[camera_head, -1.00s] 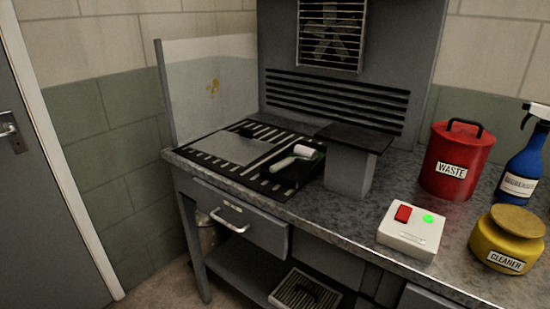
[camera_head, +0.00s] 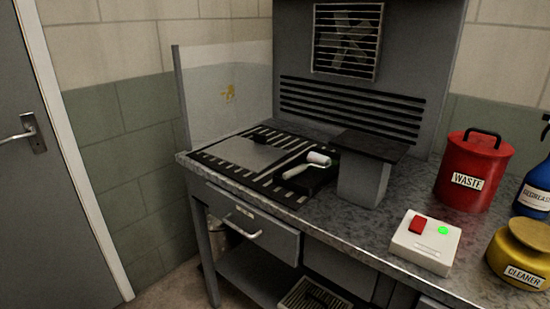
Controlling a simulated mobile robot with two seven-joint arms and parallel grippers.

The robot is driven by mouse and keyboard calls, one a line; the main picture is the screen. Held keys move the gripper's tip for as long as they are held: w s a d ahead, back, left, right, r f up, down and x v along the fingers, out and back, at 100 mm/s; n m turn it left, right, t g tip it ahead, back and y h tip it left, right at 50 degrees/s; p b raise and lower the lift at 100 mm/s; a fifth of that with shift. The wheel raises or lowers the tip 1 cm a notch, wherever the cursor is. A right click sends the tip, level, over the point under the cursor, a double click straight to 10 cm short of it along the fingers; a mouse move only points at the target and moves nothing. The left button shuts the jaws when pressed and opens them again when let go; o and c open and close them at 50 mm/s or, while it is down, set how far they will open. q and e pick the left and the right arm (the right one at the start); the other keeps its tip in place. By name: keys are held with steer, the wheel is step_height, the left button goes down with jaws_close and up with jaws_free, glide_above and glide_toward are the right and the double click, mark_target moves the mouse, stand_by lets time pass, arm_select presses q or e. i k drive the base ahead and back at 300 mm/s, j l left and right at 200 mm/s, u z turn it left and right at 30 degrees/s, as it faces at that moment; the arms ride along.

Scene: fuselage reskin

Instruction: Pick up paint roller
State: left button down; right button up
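A paint roller (camera_head: 307,166) with a white roller head and a light handle rests on a dark tray (camera_head: 312,185) on the left part of the workbench. Its head points to the right and its handle runs down to the left. The tray sits on a black slotted grate (camera_head: 230,173) beside a flat grey plate (camera_head: 241,153). Neither of my grippers shows in this view.
A grey pedestal with a dark top (camera_head: 370,145) stands right of the roller. A white switch box (camera_head: 425,242), red waste bin (camera_head: 471,171), yellow cleaner jar (camera_head: 522,254) and blue spray bottle (camera_head: 535,190) are farther right. A drawer (camera_head: 241,217) is below the bench front. A clear panel (camera_head: 226,93) stands at the bench's left end.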

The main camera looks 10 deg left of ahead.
mark_target(319, 160)
steer(key=j+z, duration=0.2)
steer(key=z, duration=0.2)
steer(key=i+j+z, duration=0.1)
steer(key=z, duration=0.3)
steer(key=j+z, duration=0.6)
steer(key=j, duration=0.2)
steer(key=k+j+z, duration=0.15)
steer(key=j, duration=0.2)
steer(key=i+j, duration=0.05)
